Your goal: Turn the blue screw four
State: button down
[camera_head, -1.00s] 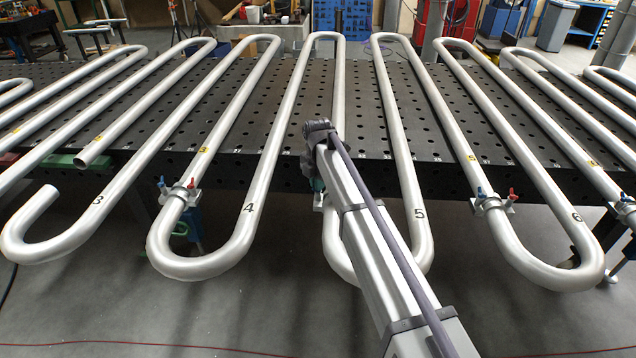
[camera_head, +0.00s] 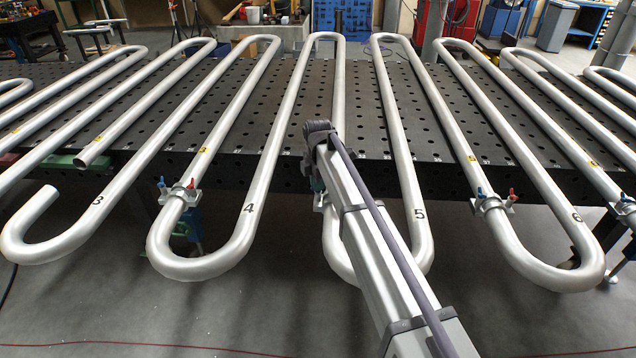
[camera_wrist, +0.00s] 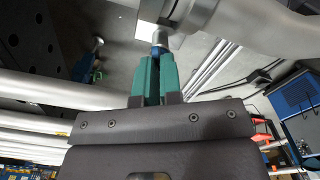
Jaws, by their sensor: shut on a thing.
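In the wrist view, my gripper (camera_wrist: 155,62) has two teal fingers shut on a blue screw (camera_wrist: 158,50), of which only a small part shows between the tips. The screw meets a pale metal clamp fitting (camera_wrist: 160,35) beside a silver pipe (camera_wrist: 250,25). In the head view, my arm covers most of this spot. A bit of the teal gripper (camera_head: 317,184) and the edge of the clamp (camera_head: 319,200) show left of the arm, at the bend marked 5. The number of the held screw cannot be read.
A clamp with blue and red screws (camera_head: 178,190) sits on the bend marked 4, and another (camera_head: 492,200) on the bend marked 6. The perforated black table (camera_head: 285,130) lies under the coils. The floor (camera_head: 250,310) in front is clear.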

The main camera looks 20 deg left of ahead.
jog(key=m, duration=0.5)
jog(key=shift+m, duration=0.3)
jog(key=m, duration=1)
jog(key=shift+w+m, duration=0.1)
jog(key=shift+m, duration=0.3)
jog(key=m, duration=0.5)
jog(key=shift+m, duration=0.3)
jog(key=c, duration=1.3)
grip_release()
notch_tip(320, 180, up, 11)
jog(key=p, duration=1.1)
